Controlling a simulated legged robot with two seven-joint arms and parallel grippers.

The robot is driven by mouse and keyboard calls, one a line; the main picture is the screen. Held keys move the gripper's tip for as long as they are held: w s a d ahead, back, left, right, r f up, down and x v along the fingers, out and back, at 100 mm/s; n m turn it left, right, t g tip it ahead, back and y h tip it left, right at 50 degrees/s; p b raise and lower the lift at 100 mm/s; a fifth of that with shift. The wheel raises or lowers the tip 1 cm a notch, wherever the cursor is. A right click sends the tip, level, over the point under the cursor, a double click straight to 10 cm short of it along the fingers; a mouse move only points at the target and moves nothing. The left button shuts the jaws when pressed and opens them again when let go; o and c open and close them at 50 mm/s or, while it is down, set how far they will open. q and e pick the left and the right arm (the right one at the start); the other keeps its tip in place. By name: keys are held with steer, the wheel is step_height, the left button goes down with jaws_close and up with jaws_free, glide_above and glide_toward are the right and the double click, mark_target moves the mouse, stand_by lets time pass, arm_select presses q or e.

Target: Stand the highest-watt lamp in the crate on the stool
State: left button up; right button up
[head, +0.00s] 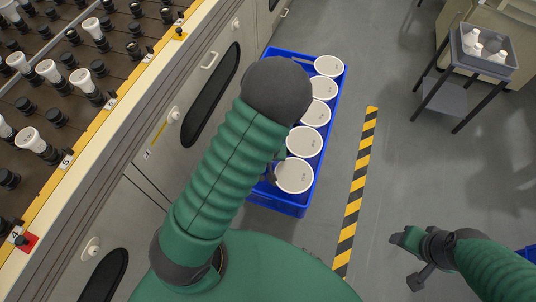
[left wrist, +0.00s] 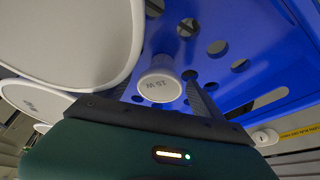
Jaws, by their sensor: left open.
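A blue crate (head: 296,209) holds a row of lamps with round white faces, such as the near one (head: 294,176); their labels are too small to read. My left arm reaches over the crate and hides part of it. In the left wrist view, my left gripper (left wrist: 165,95) is open, its fingers either side of a small white lamp (left wrist: 160,84) marked 15 W. I cannot tell whether they touch it. Large white lamp faces (left wrist: 70,35) fill the left. A grey crate (head: 490,66) with several white lamps stands on a dark-legged stool (head: 449,97). My right gripper (head: 412,259) hangs over the floor; its jaws are unclear.
A rack (head: 45,80) with several lamps and dark sockets runs along the left above cabinet fronts. A yellow-black floor stripe (head: 357,190) lies right of the blue crate. The grey floor between stripe and stool is clear. Another blue object (head: 530,253) shows at the right edge.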

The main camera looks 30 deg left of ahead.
arm_select(q)
steer(key=p+v, duration=0.7)
steer(key=v, duration=0.9)
steer(key=shift+d+r+p, duration=0.15)
steer(key=shift+r+p, duration=0.25)
